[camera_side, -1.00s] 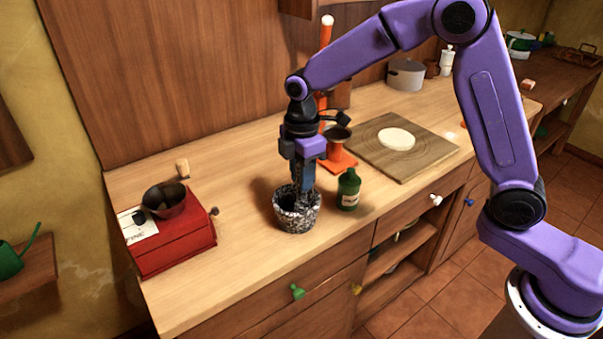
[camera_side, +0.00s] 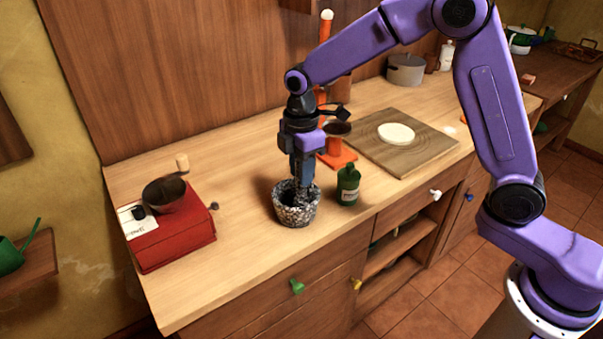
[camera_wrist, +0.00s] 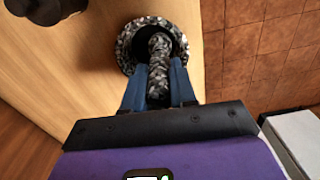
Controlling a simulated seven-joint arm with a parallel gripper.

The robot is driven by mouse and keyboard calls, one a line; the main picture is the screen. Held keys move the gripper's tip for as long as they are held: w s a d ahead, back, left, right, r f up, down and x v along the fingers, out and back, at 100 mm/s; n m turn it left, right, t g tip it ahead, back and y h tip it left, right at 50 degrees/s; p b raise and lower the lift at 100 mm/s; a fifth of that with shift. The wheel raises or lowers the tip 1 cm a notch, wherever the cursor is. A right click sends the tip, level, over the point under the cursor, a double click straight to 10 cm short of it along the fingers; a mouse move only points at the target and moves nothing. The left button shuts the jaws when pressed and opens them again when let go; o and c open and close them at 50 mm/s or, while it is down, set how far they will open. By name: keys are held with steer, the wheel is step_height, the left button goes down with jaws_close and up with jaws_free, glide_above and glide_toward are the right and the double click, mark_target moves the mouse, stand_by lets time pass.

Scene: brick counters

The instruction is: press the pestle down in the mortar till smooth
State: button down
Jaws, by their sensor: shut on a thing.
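The speckled black-and-white mortar (camera_side: 296,212) stands upright on the wooden counter, close to its front edge. It also shows at the top of the wrist view (camera_wrist: 125,48). The pestle (camera_wrist: 158,62) has the same speckled look and reaches down into the mortar's opening. My gripper (camera_wrist: 158,88) is shut on the pestle, with a blue finger on each side of it. In the side view my gripper (camera_side: 303,178) is right above the mortar. The pestle's lower end and whatever lies in the mortar are hidden.
A green bottle (camera_side: 348,187) stands close to the mortar's right. Behind it is an orange stand (camera_side: 337,157). A red grinder (camera_side: 172,236) is at the left, and a wooden board (camera_side: 428,149) with a pale disc lies at the right. Counter between grinder and mortar is clear.

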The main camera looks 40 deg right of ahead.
stand_by(0.3)
steer(key=shift+f, duration=1)
steer(key=shift+r, duration=0.1)
steer(key=shift+r, duration=0.95)
steer(key=shift+w+d, duration=0.25)
steer(key=shift+w, duration=0.25)
steer(key=shift+w+d, duration=0.2)
steer(key=shift+w, duration=0.3)
steer(key=shift+f, duration=0.15)
